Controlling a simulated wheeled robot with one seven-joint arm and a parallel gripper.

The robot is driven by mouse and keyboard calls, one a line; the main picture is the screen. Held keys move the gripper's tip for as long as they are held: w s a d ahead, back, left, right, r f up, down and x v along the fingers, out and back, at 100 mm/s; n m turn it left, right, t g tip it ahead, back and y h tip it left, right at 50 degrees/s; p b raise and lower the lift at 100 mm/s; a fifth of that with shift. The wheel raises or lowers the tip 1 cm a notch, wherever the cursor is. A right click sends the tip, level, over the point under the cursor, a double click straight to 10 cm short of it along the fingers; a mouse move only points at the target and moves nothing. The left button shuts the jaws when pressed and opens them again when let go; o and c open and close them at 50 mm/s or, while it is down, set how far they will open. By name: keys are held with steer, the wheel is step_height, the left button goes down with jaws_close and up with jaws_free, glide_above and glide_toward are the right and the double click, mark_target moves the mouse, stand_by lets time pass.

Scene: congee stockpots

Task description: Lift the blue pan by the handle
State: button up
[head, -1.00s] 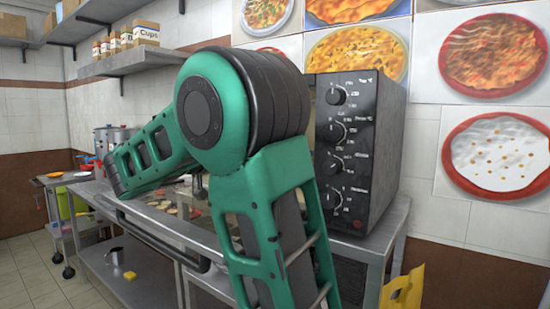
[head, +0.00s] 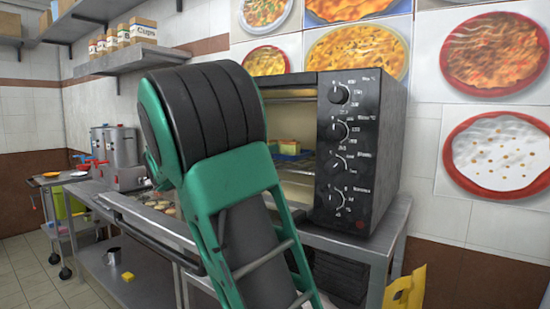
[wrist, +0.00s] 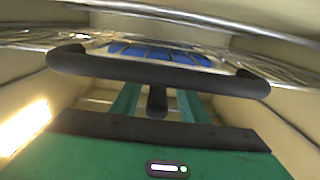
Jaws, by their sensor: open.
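The blue pan (head: 292,157) lies inside the oven (head: 362,150), with something yellow on it. Its ridged blue surface also shows in the wrist view (wrist: 160,52), beyond wire racks. My gripper (wrist: 158,105) is open, with pale oven-like walls around it. A dark bar with curved ends crosses in front of it, and a dark stem shows below the bar. I cannot tell whether either is the pan's handle or is touched. In the head view my arm hides the gripper.
The oven's side panel with knobs stands to the right of the opening. Steel stockpots (head: 122,147) stand at the left of the counter. A shelf with boxes (head: 120,62) hangs above. A small cart (head: 62,180) stands at far left.

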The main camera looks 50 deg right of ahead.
steer(key=shift+d, duration=0.2)
jaws_close()
